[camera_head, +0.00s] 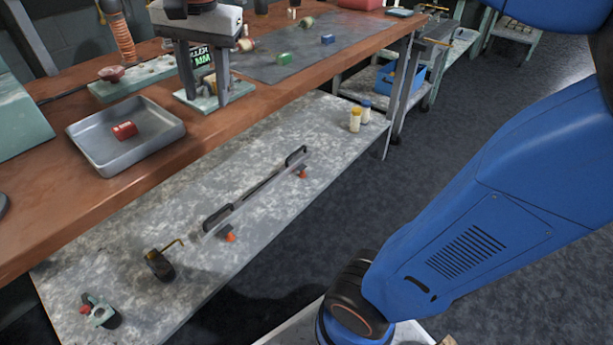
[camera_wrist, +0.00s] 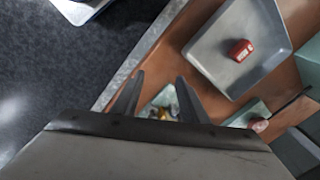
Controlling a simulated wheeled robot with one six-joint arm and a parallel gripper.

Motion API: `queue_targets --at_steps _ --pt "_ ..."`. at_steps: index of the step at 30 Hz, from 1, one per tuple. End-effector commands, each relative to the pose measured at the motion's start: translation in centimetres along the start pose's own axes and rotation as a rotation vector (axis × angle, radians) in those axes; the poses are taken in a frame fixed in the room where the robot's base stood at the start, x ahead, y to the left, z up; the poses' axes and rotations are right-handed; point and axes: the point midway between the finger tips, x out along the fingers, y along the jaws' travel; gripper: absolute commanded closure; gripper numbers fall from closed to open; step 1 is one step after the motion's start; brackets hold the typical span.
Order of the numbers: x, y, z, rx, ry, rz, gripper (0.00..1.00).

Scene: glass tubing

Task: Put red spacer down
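A small red spacer (camera_head: 124,130) lies on its side in a shallow grey metal tray (camera_head: 165,142) on the wooden bench. The red spacer also shows in the wrist view (camera_wrist: 241,50), inside the tray (camera_wrist: 205,62), with pale marks on its side. My gripper (camera_wrist: 160,76) is open, its two dark fingers apart with nothing held between them. The fingers are to the left of the tray in the wrist view, apart from the spacer.
The lower grey shelf (camera_head: 110,225) bears a long rod with black handles and two small jars (camera_head: 355,120).

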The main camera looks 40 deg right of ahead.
Motion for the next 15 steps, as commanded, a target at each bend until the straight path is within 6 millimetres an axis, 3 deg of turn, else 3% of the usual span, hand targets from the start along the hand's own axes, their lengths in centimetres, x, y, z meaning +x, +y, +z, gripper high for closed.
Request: queue_targets --at_steps 1,3,15 --pt "0.8 2.2 0.0 -0.043 0.013 -0.012 0.6" --pt "2.1 4.7 0.1 -0.124 0.035 -0.029 0.6" --pt "10.6 17.2 2.5 -0.545 0.18 -0.057 0.6"
